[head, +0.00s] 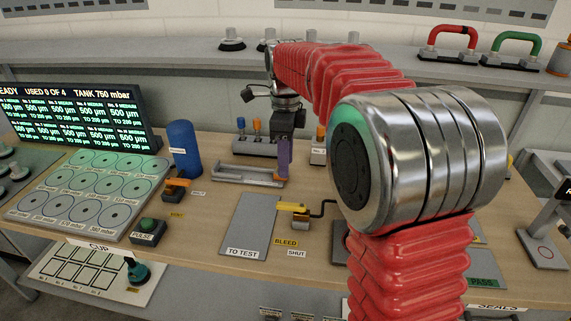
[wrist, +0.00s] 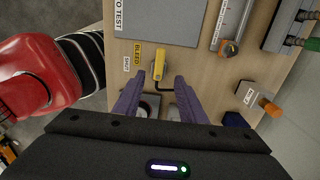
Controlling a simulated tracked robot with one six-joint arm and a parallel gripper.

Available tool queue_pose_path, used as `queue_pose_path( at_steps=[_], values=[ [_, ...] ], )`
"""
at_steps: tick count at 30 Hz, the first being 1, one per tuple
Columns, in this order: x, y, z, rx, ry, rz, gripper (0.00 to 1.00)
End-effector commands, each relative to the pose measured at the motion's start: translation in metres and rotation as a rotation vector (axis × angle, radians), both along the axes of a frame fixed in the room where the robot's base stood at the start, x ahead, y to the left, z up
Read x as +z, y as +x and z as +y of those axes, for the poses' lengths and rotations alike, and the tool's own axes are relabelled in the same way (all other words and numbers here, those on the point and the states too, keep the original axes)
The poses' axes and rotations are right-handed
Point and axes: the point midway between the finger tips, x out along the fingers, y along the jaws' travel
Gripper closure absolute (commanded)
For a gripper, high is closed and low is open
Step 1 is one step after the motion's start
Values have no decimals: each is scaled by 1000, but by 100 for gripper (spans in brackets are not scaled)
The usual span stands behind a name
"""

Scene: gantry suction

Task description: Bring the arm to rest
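My gripper (head: 284,172) hangs from my red-sleeved arm over the middle of the wooden bench, pointing down. In the head view, its purple fingers overlap the right end of a grey metal rail. In the wrist view, my gripper (wrist: 154,82) shows two purple fingers well apart with nothing held between them. A yellow-handled lever (wrist: 158,65) lies beyond the fingertips there. Whether the fingers touch anything below cannot be told. My arm's bright elbow joint fills the right of the head view and hides part of the bench.
The bench (head: 190,232) carries a grey TO TEST plate (head: 246,225), the yellow lever (head: 293,207), a blue cylinder (head: 184,148), a green PULSE button (head: 147,226) and a tray of round discs (head: 75,205). A lit display (head: 75,118) stands at left. Red and green handles (head: 448,42) stand on the back shelf.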

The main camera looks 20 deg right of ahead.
Motion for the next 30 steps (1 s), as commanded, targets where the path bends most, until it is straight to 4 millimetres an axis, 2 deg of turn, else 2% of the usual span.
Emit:
queue_pose_path(
  at_steps=[11,15,20,24,30],
  values=[
    [0,1,0,67,0,-3,62],
    [-1,6,0,191,-3,-23,62],
    [-12,6,0,366,-6,-27,62],
    [-25,0,0,520,-7,-24,62],
    [-35,-15,1,740,-14,-32,62]
  ],
)
